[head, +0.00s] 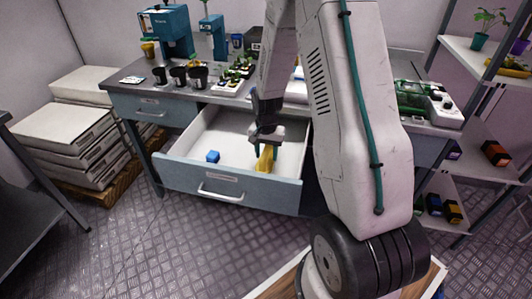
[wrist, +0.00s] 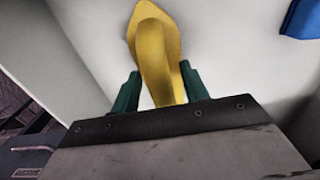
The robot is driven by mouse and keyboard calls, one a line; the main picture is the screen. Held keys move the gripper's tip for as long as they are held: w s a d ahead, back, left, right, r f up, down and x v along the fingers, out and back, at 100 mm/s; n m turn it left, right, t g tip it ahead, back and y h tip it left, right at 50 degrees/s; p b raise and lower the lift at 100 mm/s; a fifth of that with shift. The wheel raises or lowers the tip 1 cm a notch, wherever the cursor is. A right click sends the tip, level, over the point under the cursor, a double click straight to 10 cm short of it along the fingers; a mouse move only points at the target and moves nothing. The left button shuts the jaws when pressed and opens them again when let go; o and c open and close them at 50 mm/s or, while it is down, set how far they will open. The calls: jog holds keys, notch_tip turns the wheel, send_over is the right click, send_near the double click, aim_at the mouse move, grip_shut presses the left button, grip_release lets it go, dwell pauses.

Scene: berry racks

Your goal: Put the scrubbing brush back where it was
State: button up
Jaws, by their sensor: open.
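The yellow scrubbing brush (head: 266,158) lies in the open drawer (head: 186,172) near its right front part. In the wrist view the brush (wrist: 153,45) runs up from between the two green fingers. My gripper (head: 264,143) is over the brush inside the drawer. In the wrist view my gripper (wrist: 156,88) is open, with a finger on each side of the brush's narrow part; a gap shows on the left, and whether the right finger touches cannot be told. The bristles are not visible.
The drawer's front and side walls surround my gripper. Dark pots (head: 198,76) stand on the bench above. A shelf rack (head: 470,150) stands at right.

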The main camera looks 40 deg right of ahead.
jog(key=s+a+r+n, duration=0.1)
jog(key=s+a+r, duration=0.1)
jog(key=r, duration=0.8)
jog(key=s+a+r+n, duration=0.1)
jog(key=a+r, duration=0.1)
jog(key=r, duration=0.7)
jog(key=s+a+r+n, duration=0.2)
jog(key=s+a+r, duration=0.2)
jog(key=s, duration=0.4)
jog(key=s+a+r+n, duration=0.3)
jog(key=s+a+r, duration=0.1)
jog(key=s, duration=0.4)
jog(key=s+a+r+n+t, duration=0.1)
jog(key=s+a+r+n, duration=0.2)
jog(key=s+a, duration=0.2)
jog(key=s, duration=0.3)
jog(key=shift+r, duration=0.4)
